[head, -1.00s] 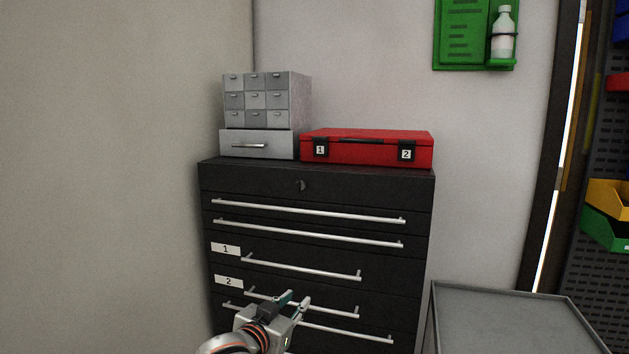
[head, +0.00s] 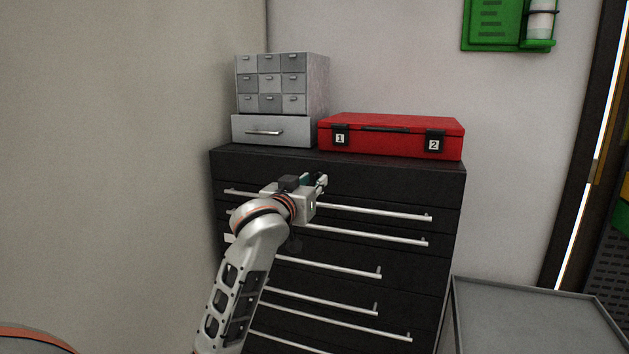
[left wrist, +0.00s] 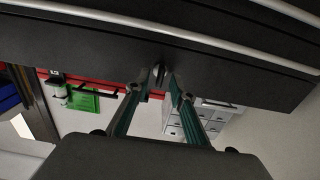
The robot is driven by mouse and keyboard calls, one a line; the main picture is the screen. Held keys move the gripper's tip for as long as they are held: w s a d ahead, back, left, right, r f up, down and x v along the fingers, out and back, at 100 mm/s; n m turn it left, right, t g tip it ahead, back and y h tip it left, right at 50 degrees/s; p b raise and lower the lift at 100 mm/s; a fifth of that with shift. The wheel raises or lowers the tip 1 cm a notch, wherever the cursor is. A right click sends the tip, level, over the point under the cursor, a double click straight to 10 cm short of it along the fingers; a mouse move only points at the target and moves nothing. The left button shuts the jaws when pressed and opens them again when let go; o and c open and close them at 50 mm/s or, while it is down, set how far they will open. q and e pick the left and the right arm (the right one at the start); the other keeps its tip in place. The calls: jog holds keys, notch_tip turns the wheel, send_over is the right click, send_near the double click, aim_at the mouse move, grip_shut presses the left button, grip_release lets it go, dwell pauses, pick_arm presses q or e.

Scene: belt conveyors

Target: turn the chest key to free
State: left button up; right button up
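The black drawer chest (head: 400,178) stands against the wall. Its key is hidden behind my left gripper in the head view. In the left wrist view, which shows the scene upside down, the small grey key (left wrist: 159,69) sits on the dark front panel (left wrist: 90,42), between the two fingertips. My left gripper (head: 321,182) is at the chest's top panel. Its fingers are apart, one on each side of the key, with a gap showing between them; I cannot tell whether either touches it. My right gripper is not in view.
A red case (head: 390,138) with latches marked 1 and 2 and a grey small-drawer cabinet (head: 272,128) stand on the chest. Long bar handles (head: 385,213) stick out below the top panel. A grey table (head: 530,320) stands at lower right.

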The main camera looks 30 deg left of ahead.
pick_arm(q)
jog(key=shift+w+a, duration=0.15)
jog(key=shift+w, duration=0.55)
grip_shut()
jog(key=shift+m, duration=0.3)
jog(key=shift+d+f+m, duration=0.1)
jog(key=shift+m, duration=4.25)
jog(key=shift+d+f+m, duration=0.1)
jog(key=shift+m, duration=4.25)
